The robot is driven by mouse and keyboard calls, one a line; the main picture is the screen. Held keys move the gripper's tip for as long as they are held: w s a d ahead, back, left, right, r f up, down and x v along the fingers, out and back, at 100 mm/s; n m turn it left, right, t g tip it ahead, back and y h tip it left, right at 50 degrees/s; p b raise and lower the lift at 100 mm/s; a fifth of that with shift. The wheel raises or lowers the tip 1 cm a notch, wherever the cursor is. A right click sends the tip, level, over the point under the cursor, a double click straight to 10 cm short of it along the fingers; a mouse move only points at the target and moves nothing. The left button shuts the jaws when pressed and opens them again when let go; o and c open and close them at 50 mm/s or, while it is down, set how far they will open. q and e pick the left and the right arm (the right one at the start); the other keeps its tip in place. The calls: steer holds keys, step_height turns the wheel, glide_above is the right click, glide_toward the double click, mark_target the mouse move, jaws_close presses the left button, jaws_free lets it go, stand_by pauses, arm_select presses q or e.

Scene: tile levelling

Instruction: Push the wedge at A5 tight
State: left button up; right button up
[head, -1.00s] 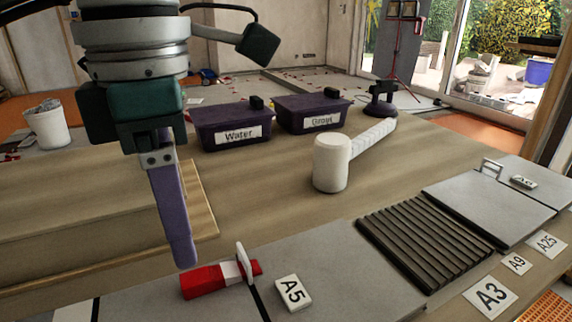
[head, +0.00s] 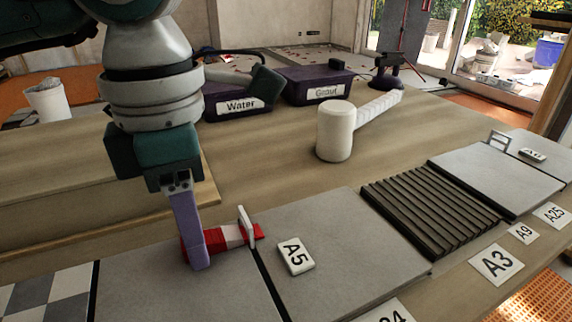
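The red wedge (head: 216,241) with a pale band lies on the grey tile, its right end passing by the upright white clip (head: 245,228) at the joint. The A5 label (head: 296,256) lies on the tile just right of it. My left gripper (head: 197,258) points down at the wedge's left end, its purple finger hiding part of that end. Whether it touches the wedge I cannot tell. Only one finger shows clearly, so its opening is unclear. My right gripper is not in view.
A white mallet (head: 335,132) lies behind the tiles. Purple Water (head: 237,104) and Grout (head: 326,93) boxes stand farther back. A dark ribbed mat (head: 430,212) lies right of the A5 tile. The tile left of the wedge is bare.

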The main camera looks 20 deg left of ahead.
arm_select(q)
jaws_close()
stand_by(0.5)
stand_by(0.5)
